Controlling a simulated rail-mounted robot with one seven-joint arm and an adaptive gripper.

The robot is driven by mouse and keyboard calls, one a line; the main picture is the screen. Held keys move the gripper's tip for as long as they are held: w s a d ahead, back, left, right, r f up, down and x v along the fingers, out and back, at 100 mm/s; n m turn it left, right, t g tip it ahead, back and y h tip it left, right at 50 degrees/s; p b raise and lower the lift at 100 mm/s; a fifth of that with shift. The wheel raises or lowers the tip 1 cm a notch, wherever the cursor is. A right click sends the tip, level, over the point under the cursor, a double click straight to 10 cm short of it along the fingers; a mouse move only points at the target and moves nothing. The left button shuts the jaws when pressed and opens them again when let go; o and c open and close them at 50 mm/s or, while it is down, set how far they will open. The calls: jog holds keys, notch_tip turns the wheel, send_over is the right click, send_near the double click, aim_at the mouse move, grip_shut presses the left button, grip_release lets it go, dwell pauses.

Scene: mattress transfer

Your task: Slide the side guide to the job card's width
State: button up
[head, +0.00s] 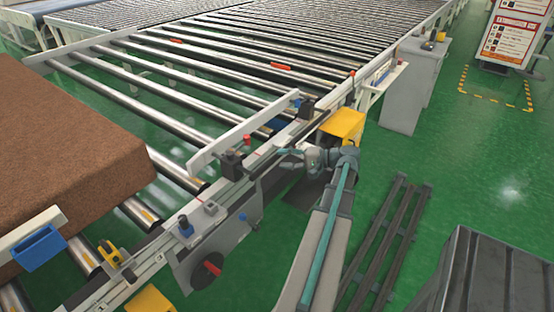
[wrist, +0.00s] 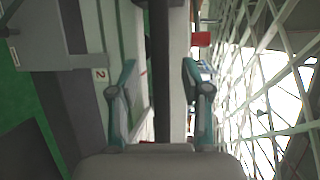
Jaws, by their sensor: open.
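The side guide (head: 245,132) is a long pale bar that stands on edge over the rollers, beside the machine's rail. A dark block (head: 232,165) sits by its near end, with a red knob (head: 247,141) close by. My gripper (head: 284,155) reaches in from the right, at the outer side of the rail near the guide. In the wrist view its two teal fingers (wrist: 160,72) are apart, with a dark upright bar (wrist: 160,40) showing between them. I cannot tell whether they touch it. No job card can be made out for certain.
A brown mattress (head: 70,150) lies on the rollers at left. A yellow box (head: 342,125) stands beside my arm, and a grey cabinet (head: 412,95) beyond it. A dark slatted rack (head: 385,240) lies on the green floor. A sign board (head: 508,40) stands at back right.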

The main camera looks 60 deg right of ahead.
jog(key=v, duration=0.8)
jog(key=shift+s+r, duration=0.1)
